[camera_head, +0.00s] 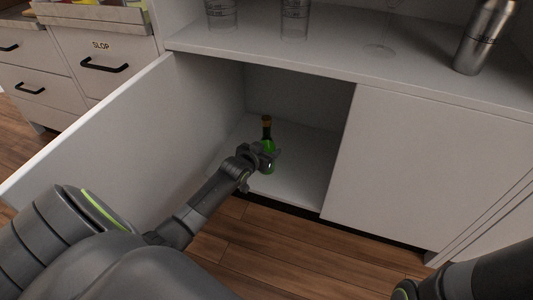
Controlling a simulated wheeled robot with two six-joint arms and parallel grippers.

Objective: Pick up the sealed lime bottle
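A green bottle (268,145) with a brownish-orange top stands upright inside the open cabinet, near its front edge. My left gripper (264,157) is at the bottle, in front of its middle, and hides part of its body. Green glass shows above and below the gripper. I cannot tell whether the fingers are open around the bottle or shut on it. No label or seal detail can be read. My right arm comes in at the lower right corner; its gripper is not in view.
The open cabinet door (95,135) stands to the left of my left arm. A closed door (425,170) is right of the opening. The countertop (340,55) above holds glasses (295,18) and a metal shaker (485,38). Drawers (105,65) are at the far left.

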